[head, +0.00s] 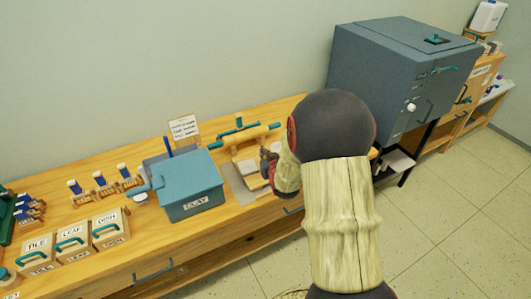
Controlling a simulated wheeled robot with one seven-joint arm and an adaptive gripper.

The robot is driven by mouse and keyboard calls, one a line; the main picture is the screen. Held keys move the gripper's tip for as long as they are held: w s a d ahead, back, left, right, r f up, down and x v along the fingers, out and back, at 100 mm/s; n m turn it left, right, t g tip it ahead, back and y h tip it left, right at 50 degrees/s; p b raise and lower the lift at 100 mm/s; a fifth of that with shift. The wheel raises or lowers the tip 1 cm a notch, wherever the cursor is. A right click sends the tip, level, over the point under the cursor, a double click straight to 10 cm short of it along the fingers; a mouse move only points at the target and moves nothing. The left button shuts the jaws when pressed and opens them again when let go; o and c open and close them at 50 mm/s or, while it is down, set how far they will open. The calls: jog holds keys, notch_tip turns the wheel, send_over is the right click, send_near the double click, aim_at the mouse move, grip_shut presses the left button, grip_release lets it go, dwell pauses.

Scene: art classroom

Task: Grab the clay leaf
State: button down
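I cannot make out a clay leaf for certain in the head view. A small box labelled LEAF (73,248) stands at the front left of the wooden counter, between boxes labelled TILE (39,257) and DISH (109,233). My gripper (268,168) is over the counter, mostly hidden by my own arm. It is beside a pale slab-like piece (247,168) in front of a wooden press with teal handles (247,137). Whether the piece is clay, whether my gripper touches it, and whether my fingers are open or shut cannot be seen.
A blue-grey bin labelled CLAY (189,186) stands left of my gripper on the wooden counter (118,267). Several blue-and-white-topped tools (100,181) stand further left. A large grey kiln-like cabinet (392,75) is at the right. The tiled floor (455,230) in front is clear.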

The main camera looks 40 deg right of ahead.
jog(key=s+a+r+p, duration=0.1)
jog(key=s+a+r, duration=0.2)
jog(key=s+a, duration=0.2)
jog(key=shift+s+a+r+p, duration=0.15)
jog(key=shift+s+a+p, duration=0.05)
jog(key=shift+s+p, duration=0.2)
jog(key=c, duration=2.6)
grip_release()
jog(key=o, duration=2.1)
